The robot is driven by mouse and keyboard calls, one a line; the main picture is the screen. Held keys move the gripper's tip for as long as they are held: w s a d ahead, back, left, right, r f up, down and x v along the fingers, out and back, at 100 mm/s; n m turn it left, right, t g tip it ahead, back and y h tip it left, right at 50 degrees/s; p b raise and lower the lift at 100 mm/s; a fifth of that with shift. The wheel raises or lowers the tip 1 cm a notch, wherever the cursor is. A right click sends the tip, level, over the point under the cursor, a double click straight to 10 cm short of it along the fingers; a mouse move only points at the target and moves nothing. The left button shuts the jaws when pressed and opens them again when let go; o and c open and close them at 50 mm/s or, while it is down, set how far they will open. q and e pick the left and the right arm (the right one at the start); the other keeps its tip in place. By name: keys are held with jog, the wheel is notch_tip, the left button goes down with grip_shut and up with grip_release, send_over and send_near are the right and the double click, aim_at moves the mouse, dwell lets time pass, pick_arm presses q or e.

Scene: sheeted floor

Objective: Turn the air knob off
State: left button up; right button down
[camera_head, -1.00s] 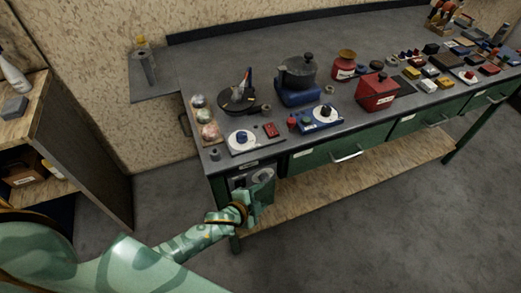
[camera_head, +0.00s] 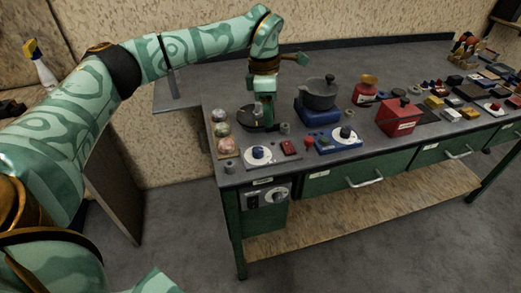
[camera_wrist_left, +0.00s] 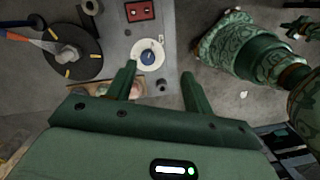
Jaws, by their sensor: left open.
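My left gripper (camera_head: 267,122) points down over the back left of the bench top, beside the black round stand. In the left wrist view the left gripper (camera_wrist_left: 160,70) is open, with nothing between its fingers. A round white dial with a blue knob (camera_head: 258,153) sits on a grey plate near the bench's front left corner; it shows just beyond the fingertips in the wrist view (camera_wrist_left: 149,56). A small panel (camera_head: 267,197) with round knobs (camera_head: 280,195) is on the bench's front face below that corner. I cannot read which knob is labelled air. My right gripper is not in view.
A black pot on a blue base (camera_head: 319,95), a blue box with a knob (camera_head: 338,138) and a red box (camera_head: 398,116) stand to the right. Several coloured balls (camera_head: 222,130) line the left edge. The floor in front of the bench is clear.

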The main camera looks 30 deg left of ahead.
aim_at(258, 149)
pick_arm(q)
jog(key=shift+y, duration=0.6)
jog(key=a+f+b, duration=0.1)
jog(key=f, duration=0.3)
jog(key=a+f+b, duration=0.1)
jog(key=f+b, duration=0.1)
jog(key=f, duration=0.3)
jog(key=a+f+b, duration=0.1)
jog(key=f+b, duration=0.1)
jog(key=f, duration=0.3)
jog(key=shift+s+a+f, duration=0.1)
jog(key=shift+s, duration=0.1)
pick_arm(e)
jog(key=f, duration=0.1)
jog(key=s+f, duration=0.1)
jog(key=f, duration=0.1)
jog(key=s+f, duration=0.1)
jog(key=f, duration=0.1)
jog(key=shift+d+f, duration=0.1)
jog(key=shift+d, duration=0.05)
pick_arm(q)
jog(key=shift+c, duration=0.3)
jog(key=c, duration=0.9)
